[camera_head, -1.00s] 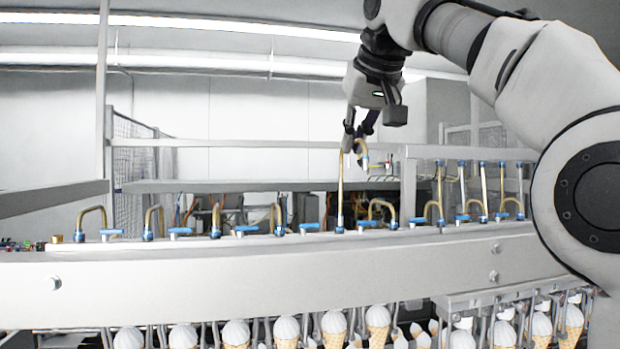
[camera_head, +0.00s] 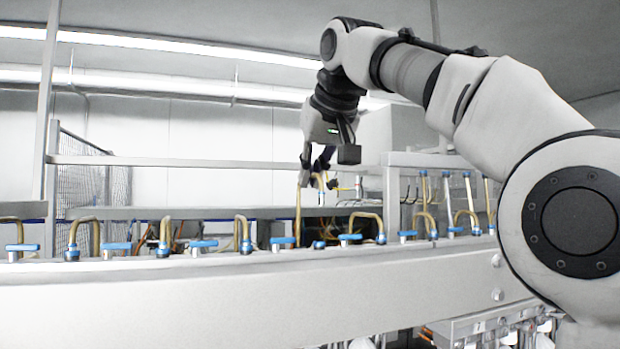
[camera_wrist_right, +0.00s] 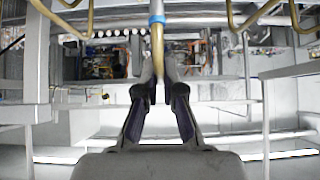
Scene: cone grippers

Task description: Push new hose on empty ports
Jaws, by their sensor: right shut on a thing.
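My right gripper (camera_head: 316,170) is shut on a brass-coloured hose (camera_head: 298,210), held near its bent top above the machine beam (camera_head: 150,300). The hose's long leg hangs down to about the beam's top edge, left of a bare-looking blue port (camera_head: 319,244); its short end points down beside the fingers. I cannot tell if the lower end touches anything. In the right wrist view the hose (camera_wrist_right: 157,45) runs between the fingers, with a blue ring (camera_wrist_right: 157,19) at the upper edge. Arched hoses (camera_head: 367,215) join other ports. My left gripper is out of view.
Blue valve handles (camera_head: 283,241) line the beam's top between the hoses. Tall straight tubes (camera_head: 447,200) stand at the right. A grey rail (camera_head: 200,162) runs behind. Part of the beam's right end is hidden by my right arm.

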